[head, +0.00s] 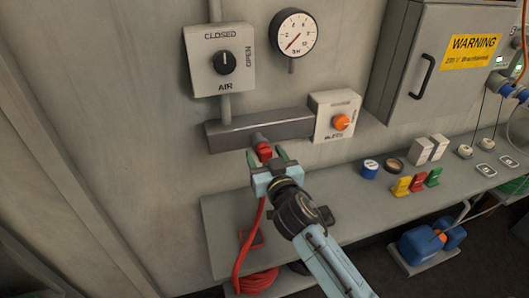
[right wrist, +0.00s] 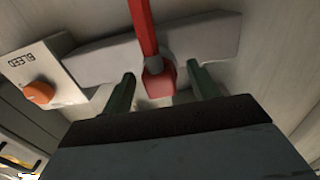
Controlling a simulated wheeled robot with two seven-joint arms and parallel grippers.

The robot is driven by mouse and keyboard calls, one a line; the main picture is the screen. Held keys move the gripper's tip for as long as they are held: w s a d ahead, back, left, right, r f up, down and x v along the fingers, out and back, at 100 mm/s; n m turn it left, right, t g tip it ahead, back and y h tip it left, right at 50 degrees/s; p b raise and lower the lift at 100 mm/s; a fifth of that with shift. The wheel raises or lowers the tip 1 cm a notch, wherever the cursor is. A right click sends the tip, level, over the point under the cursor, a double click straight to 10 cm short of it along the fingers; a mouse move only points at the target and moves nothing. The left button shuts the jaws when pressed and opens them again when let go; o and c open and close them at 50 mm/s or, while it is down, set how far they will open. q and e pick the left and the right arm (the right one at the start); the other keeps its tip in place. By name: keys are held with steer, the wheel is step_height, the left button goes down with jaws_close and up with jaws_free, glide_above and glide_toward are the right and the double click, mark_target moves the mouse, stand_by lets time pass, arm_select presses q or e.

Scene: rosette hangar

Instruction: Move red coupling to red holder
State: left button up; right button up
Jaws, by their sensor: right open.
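The red coupling (head: 264,152) is at the stub on the front of the grey manifold (head: 222,134), with a red hose (head: 247,247) running down below the bench. My right gripper (head: 266,158) is open, its two green fingers on either side of the coupling. In the right wrist view the coupling (right wrist: 159,78) shows between the fingers, with a gap on each side. The red holder (head: 417,184) stands on the bench between a yellow and a green one; it looks empty. My left gripper is out of view.
An AIR valve box (head: 220,61) has its black knob toward CLOSED. The gauge (head: 294,34) needle points low left. A BLEED box (head: 335,115) with an orange knob sits right of the coupling. Caps (head: 371,168) and small blocks stand on the bench (head: 345,213).

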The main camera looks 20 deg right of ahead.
mark_target(267, 158)
stand_by(0.6)
steer(key=c, duration=1.3)
steer(key=shift+s+d+p, duration=0.1)
steer(key=shift+s+p, duration=0.45)
steer(key=shift+s, duration=2.45)
